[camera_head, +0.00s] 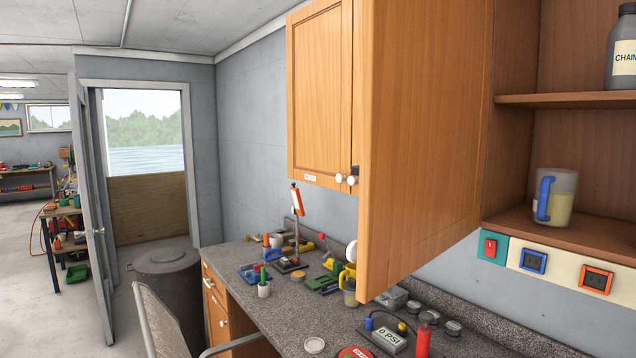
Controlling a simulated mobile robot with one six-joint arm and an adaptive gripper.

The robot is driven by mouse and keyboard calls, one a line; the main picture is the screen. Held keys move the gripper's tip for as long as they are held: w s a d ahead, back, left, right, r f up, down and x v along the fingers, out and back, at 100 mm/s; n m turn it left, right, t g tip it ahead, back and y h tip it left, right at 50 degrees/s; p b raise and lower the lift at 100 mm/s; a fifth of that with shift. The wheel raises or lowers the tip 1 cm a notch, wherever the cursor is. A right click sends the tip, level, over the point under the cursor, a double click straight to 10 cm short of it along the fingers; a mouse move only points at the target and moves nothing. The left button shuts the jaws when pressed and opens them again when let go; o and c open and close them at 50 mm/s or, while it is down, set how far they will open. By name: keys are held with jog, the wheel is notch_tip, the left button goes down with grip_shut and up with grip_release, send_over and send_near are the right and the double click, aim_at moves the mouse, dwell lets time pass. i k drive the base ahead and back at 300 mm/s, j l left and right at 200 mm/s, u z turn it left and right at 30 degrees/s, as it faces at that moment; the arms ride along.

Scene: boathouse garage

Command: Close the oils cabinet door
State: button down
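A wooden cabinet door (420,140) stands wide open in the middle of the view, its plain inner face turned right. A white round knob (351,251) shows past its left edge, near the bottom. To its right is the open cabinet, with two wooden shelves. A grey bottle (622,60) labelled "CHAIN…" stands on the upper shelf (570,100). A clear jug with a blue handle (557,196) and yellowish liquid stands on the lower shelf. No label naming oils is readable. My gripper is not in view.
Closed wooden doors (318,90) with small white knobs hang left of the open door. Below, a speckled counter (325,325) holds tools, a red cylinder and a "0 PSI" device (390,340). A chair (165,320) and dark bin (170,285) stand lower left.

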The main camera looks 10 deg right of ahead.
aim_at(427, 65)
jog(key=i+j, duration=0.7)
jog(key=z, duration=0.4)
jog(key=j+z, duration=0.15)
jog(key=z, duration=0.25)
jog(key=i+j+z, duration=0.1)
jog(key=z, duration=0.7)
jog(key=k+j+u, duration=0.1)
jog(key=k+j, duration=0.2)
jog(key=k, duration=0.25)
jog(key=i, duration=0.5)
